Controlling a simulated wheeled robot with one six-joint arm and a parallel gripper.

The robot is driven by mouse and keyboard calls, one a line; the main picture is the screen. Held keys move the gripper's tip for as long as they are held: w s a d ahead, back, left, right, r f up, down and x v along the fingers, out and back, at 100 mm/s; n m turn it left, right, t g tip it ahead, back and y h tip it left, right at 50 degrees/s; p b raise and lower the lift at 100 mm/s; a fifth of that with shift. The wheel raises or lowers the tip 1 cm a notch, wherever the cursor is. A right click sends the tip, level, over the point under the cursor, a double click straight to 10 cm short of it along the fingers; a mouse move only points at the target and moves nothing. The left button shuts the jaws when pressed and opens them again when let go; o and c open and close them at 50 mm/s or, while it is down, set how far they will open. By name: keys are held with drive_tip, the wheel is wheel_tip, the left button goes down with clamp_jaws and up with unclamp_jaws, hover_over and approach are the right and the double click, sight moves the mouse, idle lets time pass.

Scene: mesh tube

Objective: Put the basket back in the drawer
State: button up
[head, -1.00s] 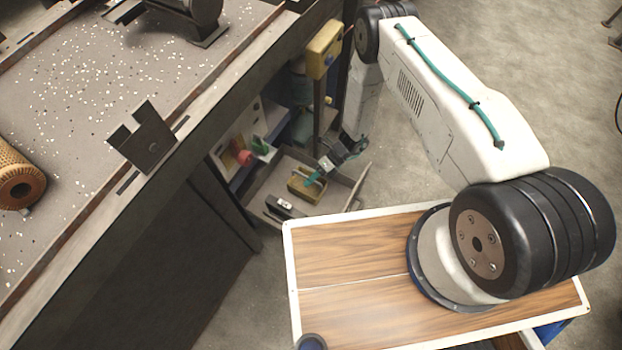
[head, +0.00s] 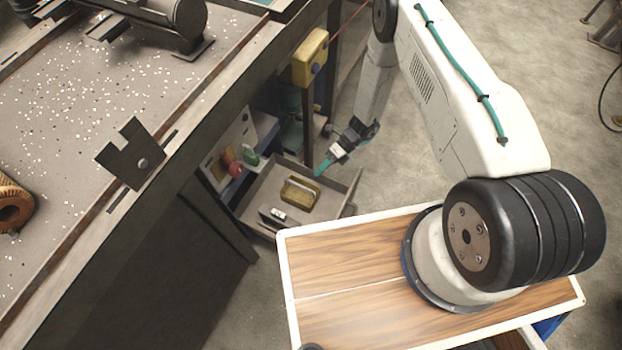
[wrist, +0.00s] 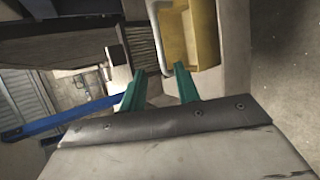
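The yellow basket (head: 299,194) sits inside the pulled-out grey drawer (head: 341,199) under the bench. My gripper (head: 319,169) is above the drawer, just beyond and to the right of the basket in the head view. In the wrist view my gripper (wrist: 157,80) has its two teal fingers apart with nothing held between them. The yellow basket (wrist: 205,50) is ahead of the fingers there, with a pale handle-like bar at its left side. The bar lies close ahead of the fingertips; I cannot tell whether they touch. The head view does not show both fingers clearly.
A dark object with a pale label (head: 272,215) lies in the drawer's front left. A yellow box (head: 310,58) hangs on the bench post above. A wood-topped surface (head: 350,262) stands close in front of the drawer. Open floor (head: 540,90) is to the right.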

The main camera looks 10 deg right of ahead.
drive_tip(key=shift+v, duration=1.25)
drive_tip(key=w+d+r+n+h, duration=0.2)
drive_tip(key=r+n, duration=0.4)
drive_tip(key=r, duration=1.3)
drive_tip(key=w+d+r+n+h, duration=0.1)
drive_tip(key=w+r+n, duration=0.4)
drive_tip(key=r, duration=1.4)
drive_tip(key=s+d+r+n+t+h, duration=0.3)
drive_tip(key=s+r+n, duration=0.75)
drive_tip(key=r, duration=0.55)
drive_tip(key=s+d+r+n+t+h, duration=0.1)
drive_tip(key=s+r+n, duration=0.1)
drive_tip(key=s, duration=0.4)
drive_tip(key=s+d+r+n+t+h, duration=0.1)
drive_tip(key=s+d+r+n, duration=0.1)
drive_tip(key=s, duration=0.5)
drive_tip(key=s+d+r+n+t+h, duration=0.1)
drive_tip(key=s+d+r+n+h, duration=0.1)
drive_tip(key=s+r, duration=0.2)
drive_tip(key=s, duration=0.2)
drive_tip(key=shift+s, duration=0.4)
